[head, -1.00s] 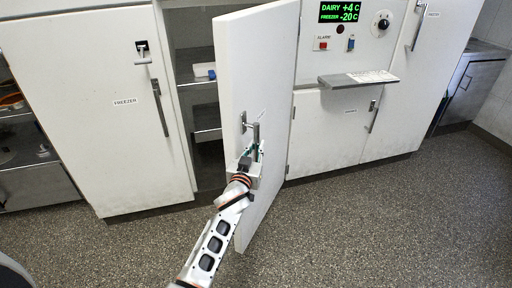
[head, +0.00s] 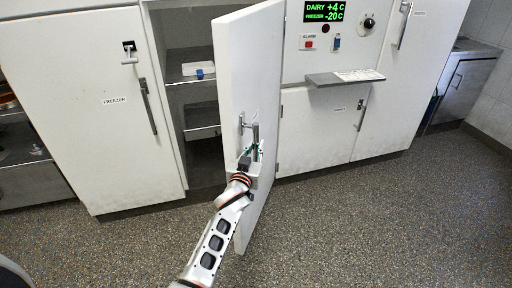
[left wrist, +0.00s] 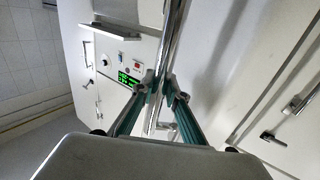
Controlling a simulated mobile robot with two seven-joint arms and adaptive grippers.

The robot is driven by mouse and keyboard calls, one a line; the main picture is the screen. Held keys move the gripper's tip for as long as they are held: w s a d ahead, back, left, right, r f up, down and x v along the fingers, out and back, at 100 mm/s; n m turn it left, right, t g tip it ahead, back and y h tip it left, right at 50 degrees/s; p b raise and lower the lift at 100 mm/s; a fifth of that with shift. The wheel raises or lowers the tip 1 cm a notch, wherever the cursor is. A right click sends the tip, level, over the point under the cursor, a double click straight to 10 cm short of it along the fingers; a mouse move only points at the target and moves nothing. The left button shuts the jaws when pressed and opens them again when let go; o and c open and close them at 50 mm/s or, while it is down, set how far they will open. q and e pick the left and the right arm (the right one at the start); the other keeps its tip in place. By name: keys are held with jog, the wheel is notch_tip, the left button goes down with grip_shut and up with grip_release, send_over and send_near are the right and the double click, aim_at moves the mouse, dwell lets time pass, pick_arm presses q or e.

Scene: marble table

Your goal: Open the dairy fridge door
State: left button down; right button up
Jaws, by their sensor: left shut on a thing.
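The dairy fridge door (head: 249,72) is a white panel in the middle of the head view. It stands swung well open, with shelves showing behind it on the left. Its vertical metal handle (head: 255,135) is on the door's face. My left gripper (head: 252,153) is shut on this handle. In the left wrist view the teal-lined fingers of my left gripper (left wrist: 160,92) close around the metal bar of the handle (left wrist: 172,45). My right gripper is not in view.
A freezer door (head: 85,110) stands closed at left. The control panel (head: 337,25) and a small ledge (head: 345,79) are right of the open door. A shelf (head: 190,77) inside holds a small white and blue item. The speckled floor (head: 370,220) in front is clear.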

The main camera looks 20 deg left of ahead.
pick_arm(q)
jog(key=c, duration=2)
grip_release()
jog(key=s, duration=1.2)
jog(key=shift+d, duration=0.35)
